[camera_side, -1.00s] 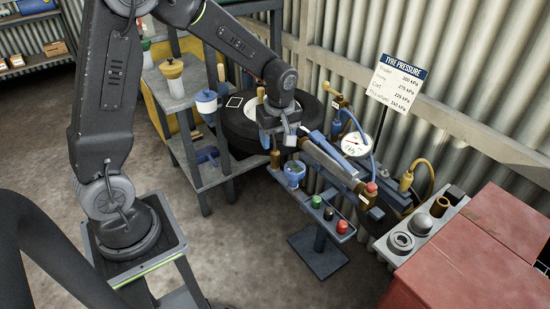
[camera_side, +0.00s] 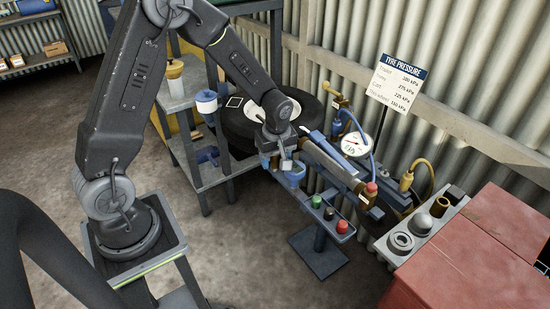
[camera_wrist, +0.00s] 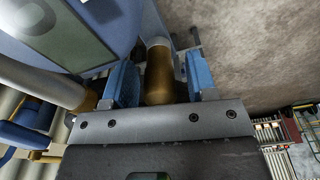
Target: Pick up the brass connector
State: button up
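In the wrist view a brass-coloured cylinder (camera_wrist: 159,82) with a paler rounded end lies between the two blue fingers of my gripper (camera_wrist: 161,80). It looks like the brass connector. Dark gaps show between it and both fingers, so the gripper is open around or above it; I cannot tell the depth. In the side view my gripper (camera_side: 279,161) is low at the left end of the blue-grey rack, by the blue cup (camera_side: 295,172). The cylinder between the fingers cannot be made out there.
A tyre (camera_side: 240,128) lies behind the gripper. The rack (camera_side: 327,218) holds red, green and black caps. A pressure gauge (camera_side: 356,145), a yellow hose with a brass end (camera_side: 406,182) and a red chest (camera_side: 475,250) stand to the right. A shelf (camera_side: 185,88) stands left.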

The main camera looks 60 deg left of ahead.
jog(key=c, duration=0.9)
